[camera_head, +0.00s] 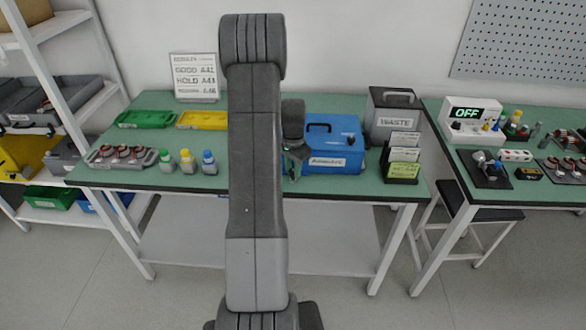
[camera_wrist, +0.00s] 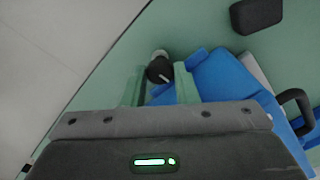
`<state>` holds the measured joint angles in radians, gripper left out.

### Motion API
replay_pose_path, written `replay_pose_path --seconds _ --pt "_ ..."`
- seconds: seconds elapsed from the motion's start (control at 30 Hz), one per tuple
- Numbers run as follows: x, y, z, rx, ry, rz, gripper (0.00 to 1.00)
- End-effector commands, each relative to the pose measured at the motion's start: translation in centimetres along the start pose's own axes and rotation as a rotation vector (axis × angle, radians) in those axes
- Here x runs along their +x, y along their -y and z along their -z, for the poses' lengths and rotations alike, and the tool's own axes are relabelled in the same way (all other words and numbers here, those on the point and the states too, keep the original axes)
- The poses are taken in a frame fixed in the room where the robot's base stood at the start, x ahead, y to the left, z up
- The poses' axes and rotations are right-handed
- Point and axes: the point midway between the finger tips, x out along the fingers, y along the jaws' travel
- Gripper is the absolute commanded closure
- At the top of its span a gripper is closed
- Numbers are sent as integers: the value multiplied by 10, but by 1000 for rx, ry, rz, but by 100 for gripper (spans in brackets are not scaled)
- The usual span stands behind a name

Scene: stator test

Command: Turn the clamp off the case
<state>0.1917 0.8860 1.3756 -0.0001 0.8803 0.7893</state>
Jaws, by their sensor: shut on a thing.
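The blue case (camera_head: 345,158) stands on the green table, just right of my arm in the head view, with a white label on its front and a dark handle on its lid. It also shows in the wrist view (camera_wrist: 222,80), right of my fingers. The clamp (camera_wrist: 159,69) shows as a dark round knob with a white line, at the case's edge. My gripper (camera_wrist: 159,74) is shut on the knob, one pale green finger on each side. In the head view my gripper (camera_head: 294,152) is at the case's left side, and the clamp is hidden there.
A waste box (camera_head: 393,120) and a card rack (camera_head: 403,162) stand right of the case. Green (camera_head: 146,119) and yellow (camera_head: 202,119) trays, several bottles (camera_head: 187,160) and a parts tray (camera_head: 122,157) are on the left. A dark block (camera_wrist: 256,14) lies beyond the case in the wrist view.

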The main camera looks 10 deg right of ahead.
Motion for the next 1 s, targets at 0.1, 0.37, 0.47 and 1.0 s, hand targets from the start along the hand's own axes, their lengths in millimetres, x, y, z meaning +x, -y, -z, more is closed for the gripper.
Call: replay_pose_path --seconds 0.1,0.37,0.47,1.0 --pt "2 0 0 -76 0 0 96" --pt "2 0 0 -309 -1 1 96" --pt "2 0 0 -404 -1 1 96" --pt "1 0 0 -917 -2 1 96"
